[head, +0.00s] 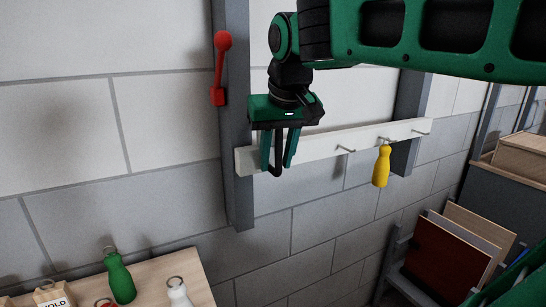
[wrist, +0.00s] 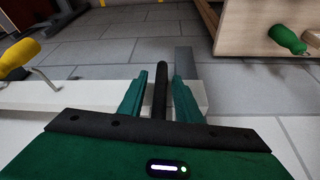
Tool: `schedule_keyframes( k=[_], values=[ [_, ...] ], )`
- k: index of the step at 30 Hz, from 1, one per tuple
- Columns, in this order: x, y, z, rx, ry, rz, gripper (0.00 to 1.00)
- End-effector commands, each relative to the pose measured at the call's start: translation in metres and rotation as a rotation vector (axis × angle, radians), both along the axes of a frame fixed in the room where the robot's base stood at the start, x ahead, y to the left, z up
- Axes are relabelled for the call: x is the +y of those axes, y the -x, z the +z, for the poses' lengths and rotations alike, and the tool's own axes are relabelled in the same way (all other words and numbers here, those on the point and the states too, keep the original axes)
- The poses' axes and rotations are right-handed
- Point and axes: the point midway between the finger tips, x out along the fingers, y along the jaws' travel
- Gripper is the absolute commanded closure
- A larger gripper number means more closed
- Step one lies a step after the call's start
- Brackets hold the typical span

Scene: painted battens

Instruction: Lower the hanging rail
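The white hanging rail (head: 320,146) runs level across two grey posts (head: 237,190), and it also shows in the wrist view (wrist: 85,95). A dark handle (head: 276,170) is at the rail's left part. My gripper (head: 278,160) is at this handle with one green finger on each side. In the wrist view the dark handle (wrist: 160,90) stands between the fingers, with narrow gaps on both sides, so the gripper looks open around it. A red lever (head: 219,68) on the left post has its knob end up.
A wooden table (head: 158,272) at lower left holds a green tool (head: 120,278), a white tool (head: 179,292) and a small labelled block (head: 52,294). A rack with boards (head: 440,250) and a dark cabinet (head: 500,195) stand at the right. The wall below the rail is clear.

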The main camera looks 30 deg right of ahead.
Motion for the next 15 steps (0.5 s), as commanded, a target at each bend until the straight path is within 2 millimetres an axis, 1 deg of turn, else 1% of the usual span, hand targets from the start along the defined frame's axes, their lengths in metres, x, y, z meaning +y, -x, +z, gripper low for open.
schedule_keyframes(
  k=[5,8,11,15],
  values=[
    [0.000,0.000,0.003,-0.003,0.001,0.000,0.69],
    [0.001,0.003,0.012,-0.006,0.000,0.000,0.69],
    [0.002,0.008,0.026,-0.006,0.000,0.000,0.69],
    [0.004,0.019,0.053,-0.007,0.000,-0.001,0.69]
  ],
)
